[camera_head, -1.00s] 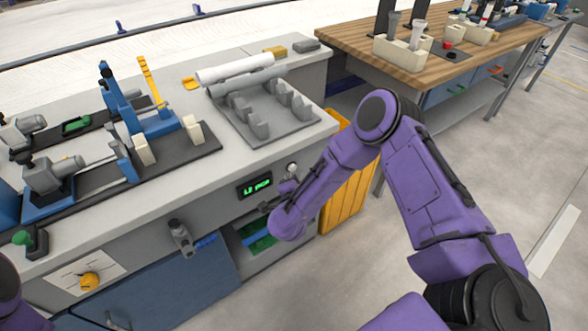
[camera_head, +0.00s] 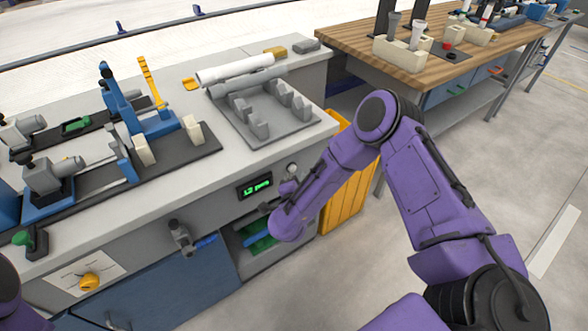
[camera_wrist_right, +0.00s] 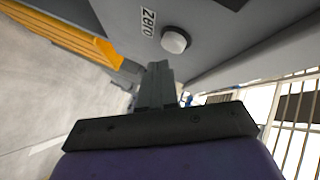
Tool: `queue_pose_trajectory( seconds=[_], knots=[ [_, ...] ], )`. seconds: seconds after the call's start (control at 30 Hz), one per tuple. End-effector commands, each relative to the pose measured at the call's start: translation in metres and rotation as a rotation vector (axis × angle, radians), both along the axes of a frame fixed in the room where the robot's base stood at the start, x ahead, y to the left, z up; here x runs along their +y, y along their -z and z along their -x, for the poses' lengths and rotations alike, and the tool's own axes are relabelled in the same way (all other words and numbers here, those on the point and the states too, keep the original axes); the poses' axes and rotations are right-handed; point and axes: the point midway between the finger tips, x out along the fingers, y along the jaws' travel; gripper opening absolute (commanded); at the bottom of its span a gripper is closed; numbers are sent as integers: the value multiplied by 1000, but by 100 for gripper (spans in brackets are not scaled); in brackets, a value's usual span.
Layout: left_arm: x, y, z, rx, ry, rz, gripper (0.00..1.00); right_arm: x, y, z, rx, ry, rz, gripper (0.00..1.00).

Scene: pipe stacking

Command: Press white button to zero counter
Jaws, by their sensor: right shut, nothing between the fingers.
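The white button (camera_head: 292,169) is a small round knob on the grey front panel of the bench, to the upper right of the counter display (camera_head: 255,186), whose lit green characters are too blurred to read surely. In the right wrist view the white button (camera_wrist_right: 174,40) stands beside a label reading "zero" (camera_wrist_right: 149,22). My right gripper (camera_wrist_right: 159,68) is shut and empty, its tips just short of the button in the picture; a gap shows between them. In the head view my right gripper (camera_head: 266,207) is small and partly hidden by my purple wrist. My left gripper is out of view.
A yellow bin (camera_head: 346,190) stands right of the bench end, close to my right arm. Grey pipe cradles (camera_head: 262,118) and a white pipe (camera_head: 236,69) are on the benchtop. Below the display is an open compartment (camera_head: 265,255). Floor to the right is clear.

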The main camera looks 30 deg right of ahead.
Motion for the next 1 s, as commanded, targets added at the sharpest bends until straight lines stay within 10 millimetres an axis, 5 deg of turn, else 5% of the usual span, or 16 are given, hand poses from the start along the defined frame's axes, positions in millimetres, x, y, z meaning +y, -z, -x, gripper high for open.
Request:
queue_pose_trajectory(
  seconds=[1.0],
  knots=[
    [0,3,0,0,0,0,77,1,0,-8,0,0,0,0]
  ],
)
